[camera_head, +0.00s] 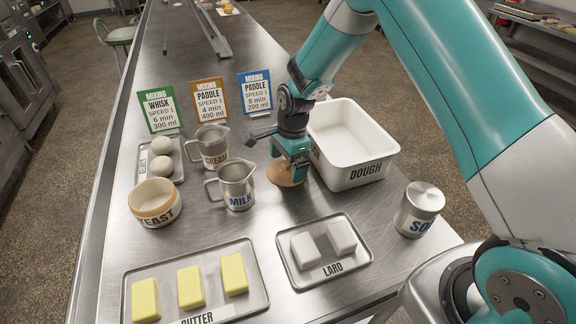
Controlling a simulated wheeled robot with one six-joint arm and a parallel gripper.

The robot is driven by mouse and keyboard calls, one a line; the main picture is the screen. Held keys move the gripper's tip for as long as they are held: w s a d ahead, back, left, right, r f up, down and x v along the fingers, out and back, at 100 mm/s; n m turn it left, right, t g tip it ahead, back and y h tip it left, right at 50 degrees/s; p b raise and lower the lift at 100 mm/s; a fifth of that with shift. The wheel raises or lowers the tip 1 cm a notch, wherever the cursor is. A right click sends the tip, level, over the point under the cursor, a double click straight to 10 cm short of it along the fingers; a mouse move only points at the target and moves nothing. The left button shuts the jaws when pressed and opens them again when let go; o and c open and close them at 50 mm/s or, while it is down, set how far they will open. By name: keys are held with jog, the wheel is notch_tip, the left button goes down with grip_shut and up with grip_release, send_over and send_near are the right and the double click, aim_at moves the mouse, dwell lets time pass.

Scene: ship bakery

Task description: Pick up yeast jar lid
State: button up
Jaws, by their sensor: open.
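The yeast jar (155,210), a cream pot with a brown rim and YEAST lettering, stands at the left of the steel counter with no lid on it. A round, flat, tan-brown disc, which looks like the yeast jar lid (279,175), lies on the counter between the milk jug and the dough tub. My gripper (297,172) points down right over the lid and hides part of it. My gripper is open. Whether its fingers touch the lid cannot be made out.
The milk jug (237,187) stands close to the left and the white dough tub (370,177) close to the right. The cream jug (213,148) is behind left. The lard tray (289,273), butter tray (248,303) and metal canister (418,211) are in front.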

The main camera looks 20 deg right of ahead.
jog(key=shift+f, duration=0.3)
jog(key=c, duration=0.9)
jog(key=shift+c, duration=1)
jog(key=shift+s, duration=0.1)
jog(key=shift+f, duration=0.1)
